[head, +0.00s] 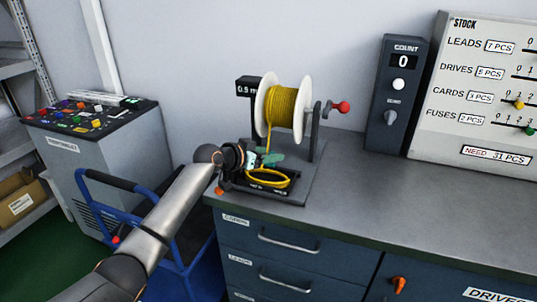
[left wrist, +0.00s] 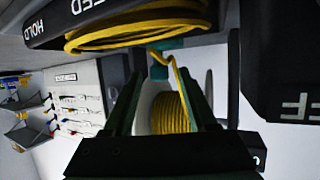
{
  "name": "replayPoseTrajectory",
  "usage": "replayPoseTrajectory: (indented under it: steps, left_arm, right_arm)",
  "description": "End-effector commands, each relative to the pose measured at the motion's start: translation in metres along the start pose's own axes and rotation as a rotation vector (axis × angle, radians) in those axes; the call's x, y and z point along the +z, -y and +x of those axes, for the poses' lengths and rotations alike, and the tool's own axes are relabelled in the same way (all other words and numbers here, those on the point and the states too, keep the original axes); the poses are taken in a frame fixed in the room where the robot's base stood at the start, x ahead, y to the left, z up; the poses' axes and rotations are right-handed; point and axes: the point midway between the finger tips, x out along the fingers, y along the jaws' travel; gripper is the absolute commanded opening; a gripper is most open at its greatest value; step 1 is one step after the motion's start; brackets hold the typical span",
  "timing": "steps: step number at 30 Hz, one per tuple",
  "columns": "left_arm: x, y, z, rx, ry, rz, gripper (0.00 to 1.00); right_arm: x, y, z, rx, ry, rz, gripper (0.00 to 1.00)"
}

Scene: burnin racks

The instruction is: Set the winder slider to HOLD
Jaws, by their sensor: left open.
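The winder stands on the bench, with a white spool of yellow wire (head: 283,108) and a crank with a red knob (head: 341,107). My left gripper (head: 264,159) is at the front of the winder, just above a loop of yellow wire (head: 268,178). In the left wrist view its two dark fingers (left wrist: 157,72) are apart. A small teal piece (left wrist: 158,72) with yellow wire at it shows between or beyond the tips; I cannot tell whether it is the slider. The HOLD label (left wrist: 40,28) is at that view's upper left, beside a partly cut-off label. The right gripper is not in view.
A grey count box (head: 398,95) and a white stock board (head: 480,90) stand at the bench's back right. A blue cart (head: 160,215) and a grey cabinet (head: 100,150) are at the left. The bench top (head: 400,195) is clear right of the winder.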

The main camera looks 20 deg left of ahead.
Motion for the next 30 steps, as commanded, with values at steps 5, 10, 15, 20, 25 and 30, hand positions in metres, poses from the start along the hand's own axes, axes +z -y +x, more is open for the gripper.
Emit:
replayPoseTrajectory:
  steps: [5, 10, 15, 20, 25, 30]
  left_arm:
    - [0.0, -0.0002, 0.0001, 0.0, 0.0, 0.0, 0.58]
    - [0.0002, -0.0002, 0.0, 0.0, 0.0, 0.0, 0.41]
    - [0.0003, -0.0002, -0.0001, 0.0, 0.0, 0.0, 0.22]
    - [0.0004, -0.0002, -0.0001, 0.0, 0.0, 0.0, 0.04]
    - [0.0004, -0.0001, -0.0001, 0.0, 0.001, 0.0, 0.0]
    - [0.0005, -0.0001, -0.0001, 0.0, 0.001, 0.0, 0.0]
  right_arm:
    - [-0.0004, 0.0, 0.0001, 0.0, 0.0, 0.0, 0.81]
    - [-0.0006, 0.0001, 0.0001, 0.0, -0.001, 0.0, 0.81]
    - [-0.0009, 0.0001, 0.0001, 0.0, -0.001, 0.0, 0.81]
    - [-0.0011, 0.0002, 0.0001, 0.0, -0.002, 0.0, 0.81]
    - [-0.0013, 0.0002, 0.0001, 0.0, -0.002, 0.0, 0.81]
    - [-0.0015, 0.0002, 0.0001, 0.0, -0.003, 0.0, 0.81]
